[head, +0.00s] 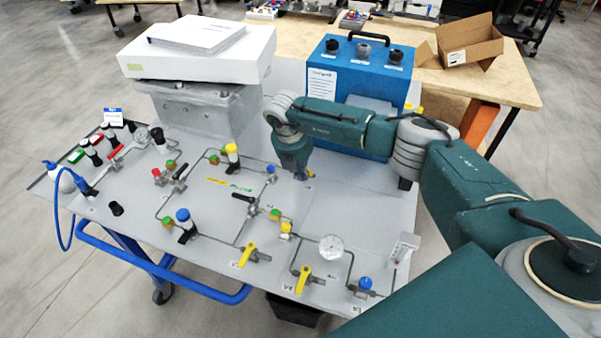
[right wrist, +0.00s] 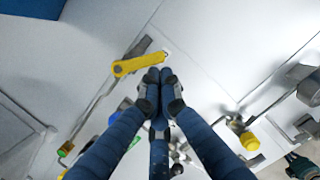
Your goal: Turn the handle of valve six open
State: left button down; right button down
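In the right wrist view a yellow valve handle (right wrist: 138,64) lies just past my fingertips. Its round end points left and its other end is near a pale fitting. A small yellow bit (head: 310,173) shows beside my right gripper (head: 303,177) in the head view, the rest hidden by the gripper. My right gripper also shows in the wrist view (right wrist: 160,75), its fingers drawn together with nothing visible between them. The tips are beside or at the handle; I cannot tell if they touch. I cannot read a valve number on it. My left gripper is not in view.
The grey panel (head: 345,215) carries pipes, a gauge (head: 331,247) and other valves, including yellow handles (head: 247,253) (head: 303,280) at its front. A blue box (head: 352,75) stands behind my right arm. A white box (head: 195,55) sits at the back left.

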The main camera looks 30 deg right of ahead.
jog(key=shift+s+d+n+t+b, duration=0.15)
jog(key=shift+d+n+b, duration=0.3)
jog(key=shift+n, duration=0.35)
jog(key=shift+s+d+n+t+b, duration=0.15)
jog(key=shift+d+n+b, duration=0.1)
jog(key=shift+d+n, duration=0.45)
jog(key=shift+w, duration=0.1)
jog(key=shift+d+b, duration=0.2)
jog(key=shift+b, duration=0.2)
jog(key=shift+a, duration=0.1)
